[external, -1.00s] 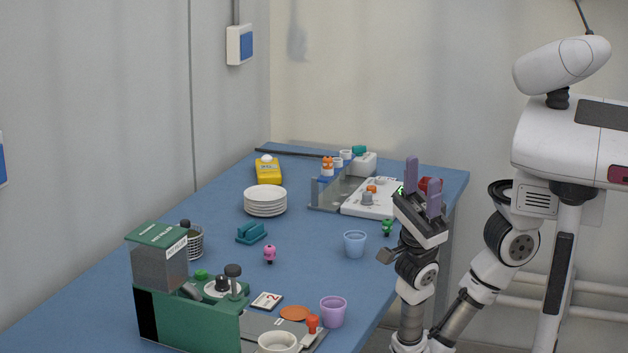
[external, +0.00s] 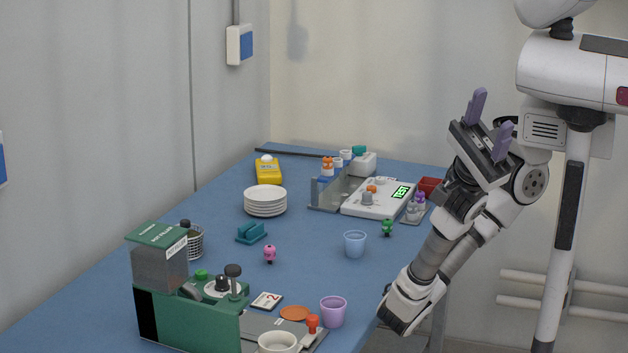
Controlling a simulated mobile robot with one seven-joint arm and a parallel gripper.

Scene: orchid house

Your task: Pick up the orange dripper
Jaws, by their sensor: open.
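A small orange item with a pale middle (external: 327,167), which looks like the orange dripper, stands upright by the grey rack at the far end of the blue table. Its fine shape is too small to tell. Similar small items are a pink one (external: 270,254) mid-table and a green one (external: 387,228) near the right edge. My gripper (external: 493,108) is open and empty, with its purple fingers pointing up. It is raised off the table's right side, well apart from the orange item.
A grey rack (external: 338,195) and a white device with a green display (external: 378,205) stand near the orange item. A blue cup (external: 355,244), purple cup (external: 333,311), stacked white plates (external: 265,207) and a green machine (external: 190,318) also stand on the table (external: 310,225). The table's middle has free room.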

